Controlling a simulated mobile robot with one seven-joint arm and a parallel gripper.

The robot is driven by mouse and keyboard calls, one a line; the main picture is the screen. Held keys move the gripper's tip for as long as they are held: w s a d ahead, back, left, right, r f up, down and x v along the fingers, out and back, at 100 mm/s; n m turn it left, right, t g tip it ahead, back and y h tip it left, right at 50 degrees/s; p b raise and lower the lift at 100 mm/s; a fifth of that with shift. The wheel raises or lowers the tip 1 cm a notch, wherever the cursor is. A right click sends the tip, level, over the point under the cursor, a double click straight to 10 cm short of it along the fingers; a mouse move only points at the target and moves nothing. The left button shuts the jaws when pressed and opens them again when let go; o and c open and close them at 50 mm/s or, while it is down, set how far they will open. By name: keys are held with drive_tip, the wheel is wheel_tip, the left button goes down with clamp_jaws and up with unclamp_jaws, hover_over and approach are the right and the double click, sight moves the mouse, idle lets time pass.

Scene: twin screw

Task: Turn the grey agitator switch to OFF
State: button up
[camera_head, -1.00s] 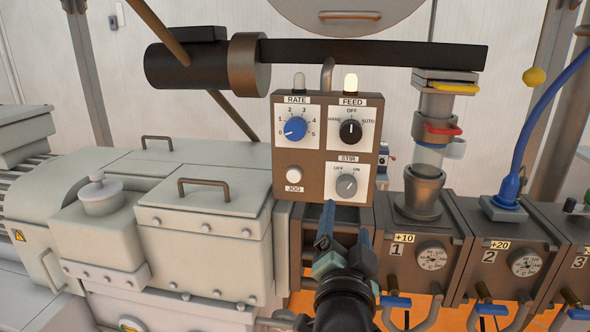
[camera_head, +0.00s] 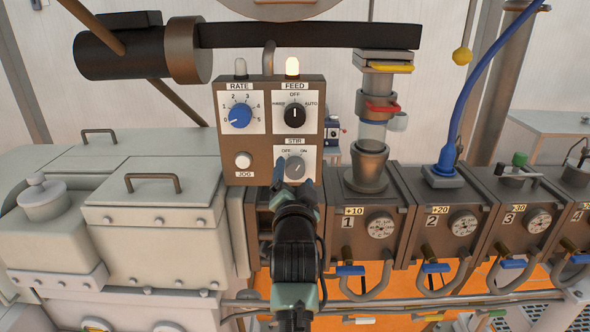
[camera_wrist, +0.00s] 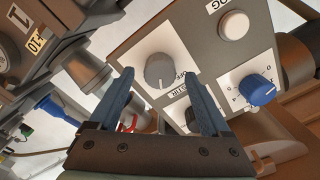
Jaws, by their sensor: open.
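The grey agitator switch (camera_head: 295,167) is a round knob on the white STIR plate, low right on the brown control box (camera_head: 270,140). OFF is marked at its upper left and ON at its upper right. Its pointer is too small to read surely in the head view. The knob also shows whole in the wrist view (camera_wrist: 159,70), beyond and between my fingertips. My gripper (camera_head: 293,182) is open and empty, just in front of and slightly below the knob, a finger towards either side. I cannot tell whether a finger touches it.
The box also carries a blue RATE knob (camera_head: 238,116), a black FEED knob (camera_head: 295,115), a white JOG button (camera_head: 243,160) and a lit lamp (camera_head: 292,67). A column (camera_head: 368,165) stands to the right. A pale lidded housing (camera_head: 150,195) is to the left.

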drive_tip(key=shift+w, duration=0.8)
drive_tip(key=shift+c, duration=0.3)
clamp_jaws()
